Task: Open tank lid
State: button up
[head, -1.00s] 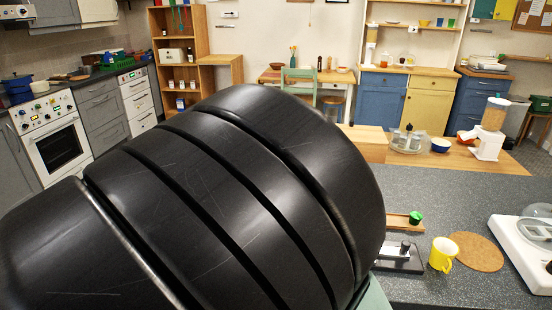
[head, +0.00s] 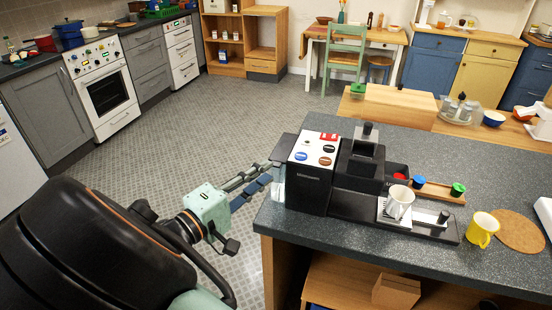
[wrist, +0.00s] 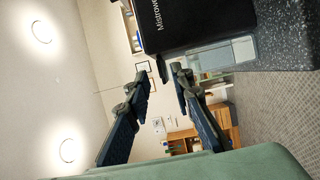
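The black coffee machine (head: 312,175) stands near the left edge of the dark counter; its dark side also shows in the wrist view (wrist: 195,18). A clear tank (head: 278,181) is on its left side, with a dark lid (head: 284,148) on top that looks closed. The tank appears as a clear block in the wrist view (wrist: 216,56). My gripper (head: 267,172) is just left of the tank, over the floor beyond the counter edge. I cannot tell whether a fingertip touches the tank.
A white cup (head: 399,203) stands on the machine's tray. Coloured capsules sit on a wooden strip (head: 436,192) behind it. A yellow mug (head: 482,230) and a cork mat (head: 520,232) lie further right. Floor left of the counter (head: 271,225) is clear.

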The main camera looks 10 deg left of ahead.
jog(key=shift+x, duration=1.35)
jog(key=shift+c, duration=0.6)
grip_shut()
